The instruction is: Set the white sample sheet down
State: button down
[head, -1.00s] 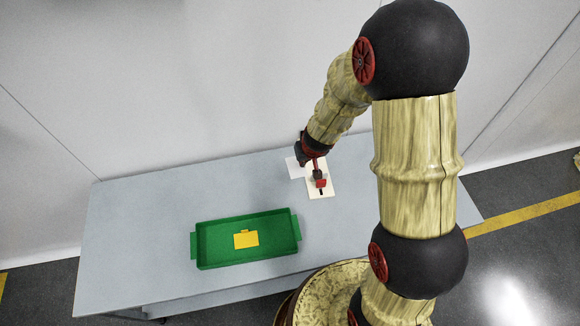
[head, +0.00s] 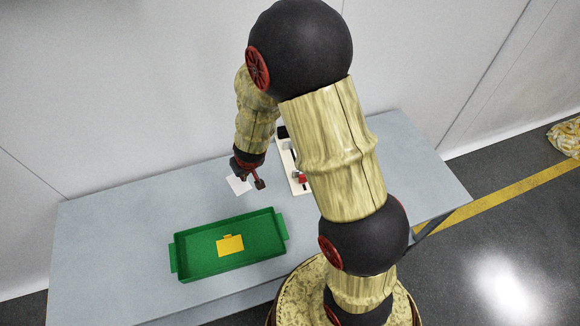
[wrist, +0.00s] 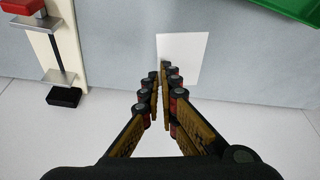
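The white sample sheet (head: 238,185) is a small flat white piece above or at the grey table, left of the light board. In the wrist view the sheet (wrist: 184,52) extends forward from the fingertips. My gripper (head: 255,180) has its fingers close together in the wrist view (wrist: 160,76), shut on the near edge of the sheet. I cannot tell whether the sheet touches the table.
A green tray (head: 184,267) holding a yellow tabbed piece (head: 230,245) stands in front on the grey table (head: 95,235). A cream board (head: 303,187) with a red-and-metal clamp and black block is right of my gripper, partly hidden by my arm. The table's left is clear.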

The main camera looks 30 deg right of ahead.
notch_tip(320, 180, down, 4)
jog(key=b, duration=0.2)
jog(key=shift+d+r+b, duration=0.1)
jog(key=shift+r+b, duration=0.1)
jog(key=shift+b, duration=0.2)
jog(key=s+d+r+m, duration=0.1)
jog(key=s+d+r, duration=0.1)
jog(key=s+d, duration=0.35)
jog(key=s+d+r+m+h+p, duration=0.1)
jog(key=s+d+r, duration=0.1)
jog(key=d, duration=0.7)
jog(key=s+d+r+m, duration=0.1)
jog(key=s+d+r, duration=0.15)
jog(key=d, duration=0.45)
jog(key=w+d+f, duration=0.1)
jog(key=w+f, duration=0.2)
jog(key=w, duration=0.1)
jog(key=w+d+f+b, duration=0.1)
jog(key=w+f, duration=0.2)
jog(key=w+d+f, duration=0.2)
jog(key=w+f, duration=0.1)
jog(key=w, duration=0.1)
jog(key=shift+w+f, duration=0.3)
jog(key=shift+f, duration=0.05)
jog(key=shift+w+d+f+b, duration=0.15)
jog(key=shift+w+f+b, duration=0.25)
jog(key=shift+f, duration=0.2)
jog(key=shift+f+b, duration=0.7)
jog(key=shift+f, duration=0.75)
